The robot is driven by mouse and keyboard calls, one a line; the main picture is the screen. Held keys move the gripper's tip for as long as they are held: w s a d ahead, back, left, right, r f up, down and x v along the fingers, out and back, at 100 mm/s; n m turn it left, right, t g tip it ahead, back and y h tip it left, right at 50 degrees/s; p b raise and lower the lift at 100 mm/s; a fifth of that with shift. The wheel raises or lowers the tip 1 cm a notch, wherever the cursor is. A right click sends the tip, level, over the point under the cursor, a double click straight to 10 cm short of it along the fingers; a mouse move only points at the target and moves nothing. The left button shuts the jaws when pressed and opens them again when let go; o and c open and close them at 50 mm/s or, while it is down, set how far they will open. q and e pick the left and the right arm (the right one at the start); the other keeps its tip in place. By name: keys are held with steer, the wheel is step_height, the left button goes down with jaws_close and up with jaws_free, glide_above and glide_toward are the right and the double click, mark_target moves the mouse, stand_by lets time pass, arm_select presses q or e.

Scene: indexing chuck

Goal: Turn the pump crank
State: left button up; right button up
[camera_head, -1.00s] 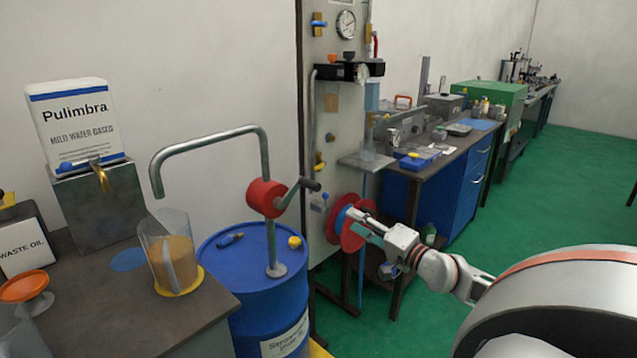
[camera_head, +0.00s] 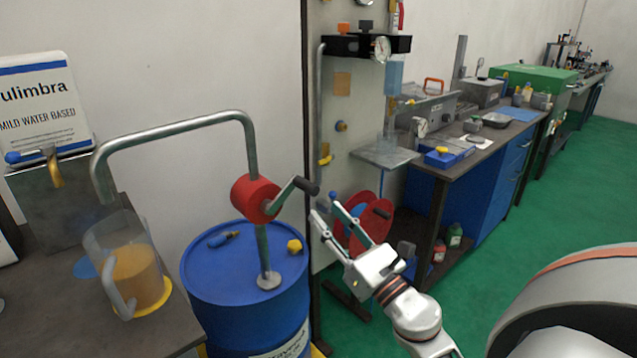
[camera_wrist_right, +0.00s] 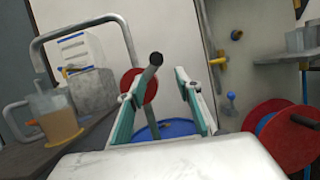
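The red pump (camera_head: 255,198) stands on a pipe above the blue drum (camera_head: 205,274). Its crank (camera_head: 290,194) is a grey arm with a dark handle (camera_head: 307,186) pointing right. My right gripper (camera_head: 323,206) is open and empty, just below and right of the handle, apart from it. In the right wrist view, the dark handle (camera_wrist_right: 155,60) shows between the two spread fingers (camera_wrist_right: 157,80), with the red pump (camera_wrist_right: 138,86) behind it. My left gripper is not in view.
A clear jug (camera_head: 130,270) with amber liquid stands on the dark bench at left, under the pump's spout pipe (camera_head: 180,127). A red reel (camera_head: 372,222) is behind my right gripper. A workbench (camera_head: 440,170) runs along the wall at right.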

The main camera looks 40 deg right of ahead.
mark_target(315, 196)
steer(key=shift+w+r+m, duration=0.15)
steer(key=shift+r+m, duration=0.45)
steer(key=shift+w+r+t, duration=0.25)
steer(key=shift+r+t, duration=0.05)
steer(key=shift+p+x, duration=0.85)
steer(key=shift+x, duration=0.35)
steer(key=p+x, duration=0.1)
steer(key=x, duration=0.2)
steer(key=shift+w+a+r, duration=0.1)
steer(key=shift+w+a, duration=0.05)
steer(key=shift+w, duration=0.65)
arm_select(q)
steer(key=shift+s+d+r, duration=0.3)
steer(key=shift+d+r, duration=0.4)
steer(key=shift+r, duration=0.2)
arm_select(e)
jaws_close()
